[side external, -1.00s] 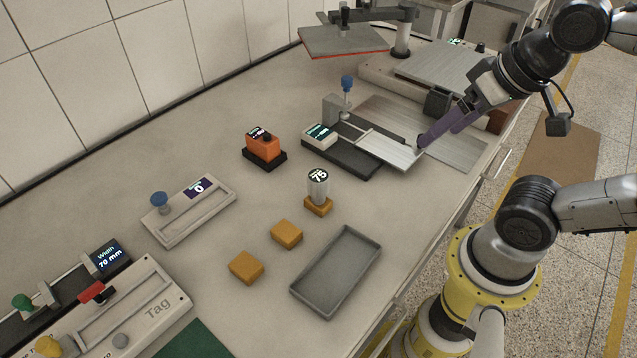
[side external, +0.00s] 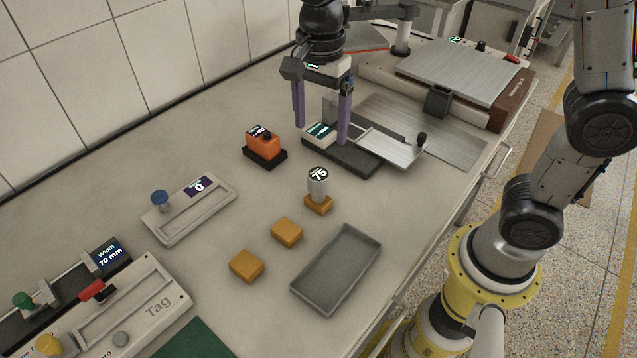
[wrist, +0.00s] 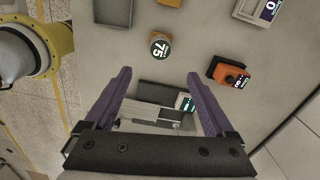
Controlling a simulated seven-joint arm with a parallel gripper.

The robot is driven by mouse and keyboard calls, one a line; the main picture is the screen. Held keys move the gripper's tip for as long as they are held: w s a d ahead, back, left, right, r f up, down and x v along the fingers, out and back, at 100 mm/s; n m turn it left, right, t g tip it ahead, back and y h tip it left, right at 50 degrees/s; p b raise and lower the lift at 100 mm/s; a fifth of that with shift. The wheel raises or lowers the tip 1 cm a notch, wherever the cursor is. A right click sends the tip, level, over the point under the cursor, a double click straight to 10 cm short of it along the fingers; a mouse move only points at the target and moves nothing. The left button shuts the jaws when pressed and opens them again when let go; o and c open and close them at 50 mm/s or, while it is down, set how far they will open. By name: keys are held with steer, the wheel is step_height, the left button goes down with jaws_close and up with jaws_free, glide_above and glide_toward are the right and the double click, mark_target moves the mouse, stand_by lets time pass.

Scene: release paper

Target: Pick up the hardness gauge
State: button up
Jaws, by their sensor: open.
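The hardness gauge appears to be the silver cylinder (side external: 318,187) with a round dark display reading 75. It stands upright on a yellow-orange block (side external: 319,205) near the middle of the bench. In the wrist view the gauge (wrist: 160,48) shows from above, beyond the fingertips. My gripper (side external: 321,133) is open and empty, with its purple fingers pointing down. It is behind the gauge, over the grey sliding fixture (side external: 352,157), and apart from the gauge. The wrist view shows the gripper (wrist: 158,75) with its fingers wide apart.
An orange device (side external: 263,146) on a black base stands left of the gripper. Two loose yellow-orange blocks (side external: 287,233) and a grey tray (side external: 337,272) lie in front of the gauge. A slide unit (side external: 188,211) lies at left. Bench between these is clear.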

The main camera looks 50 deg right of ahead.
mark_target(318, 174)
step_height(318, 174, down, 8)
steer(key=shift+a+f, duration=0.25)
steer(key=shift+f, duration=1.2)
steer(key=shift+a+f, duration=0.15)
steer(key=shift+f, duration=1.15)
steer(key=shift+r, duration=0.1)
jaws_close()
